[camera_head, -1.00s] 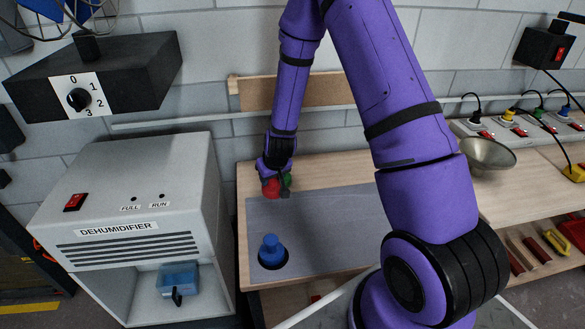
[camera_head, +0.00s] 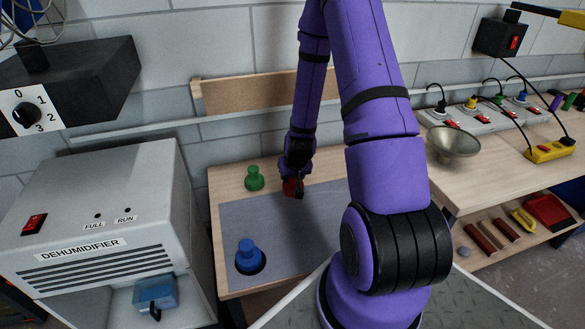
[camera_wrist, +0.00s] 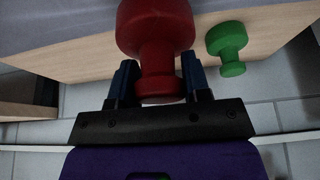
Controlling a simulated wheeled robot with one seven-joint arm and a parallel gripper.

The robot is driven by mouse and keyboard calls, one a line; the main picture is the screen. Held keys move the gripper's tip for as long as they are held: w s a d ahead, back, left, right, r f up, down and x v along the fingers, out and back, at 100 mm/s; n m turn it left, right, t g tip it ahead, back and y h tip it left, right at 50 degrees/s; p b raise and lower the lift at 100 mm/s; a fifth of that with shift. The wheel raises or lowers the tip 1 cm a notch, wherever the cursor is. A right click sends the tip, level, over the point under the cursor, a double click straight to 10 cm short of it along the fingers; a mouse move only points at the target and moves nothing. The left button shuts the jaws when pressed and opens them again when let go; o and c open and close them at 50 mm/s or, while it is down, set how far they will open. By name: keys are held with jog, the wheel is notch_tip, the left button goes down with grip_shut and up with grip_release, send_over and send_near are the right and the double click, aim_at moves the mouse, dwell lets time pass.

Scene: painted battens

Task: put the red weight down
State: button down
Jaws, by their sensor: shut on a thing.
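My gripper (camera_head: 297,184) is over the back of the bench and shut on the red weight (camera_head: 289,188). In the wrist view the fingers (camera_wrist: 157,78) stand on both sides of the narrow neck of the red weight (camera_wrist: 156,28). In the head view the gripper hides part of it, and I cannot tell whether its base touches the bench. The green weight (camera_head: 254,179) stands on the wood to the left of my gripper; it also shows in the wrist view (camera_wrist: 228,43). The blue weight (camera_head: 248,256) stands in a dark round spot on the grey mat.
The grey mat (camera_head: 285,235) is clear in its middle. A dehumidifier (camera_head: 95,235) stands close on the left. A wooden board (camera_head: 250,97) rises behind the bench. A metal bowl (camera_head: 455,142) and power strips are on the bench to the right.

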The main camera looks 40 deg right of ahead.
jog(key=shift+w+d+f, duration=0.8)
jog(key=shift+w+d, duration=1.05)
jog(key=shift+w, duration=0.1)
jog(key=shift+w+d+f, duration=0.85)
jog(key=shift+w+d, duration=0.95)
jog(key=shift+w, duration=0.1)
jog(key=shift+w+d+f, duration=0.8)
jog(key=shift+w+d, duration=1.05)
jog(key=shift+w, duration=0.1)
jog(key=shift+f, duration=0.1)
jog(key=c, duration=0.6)
grip_release()
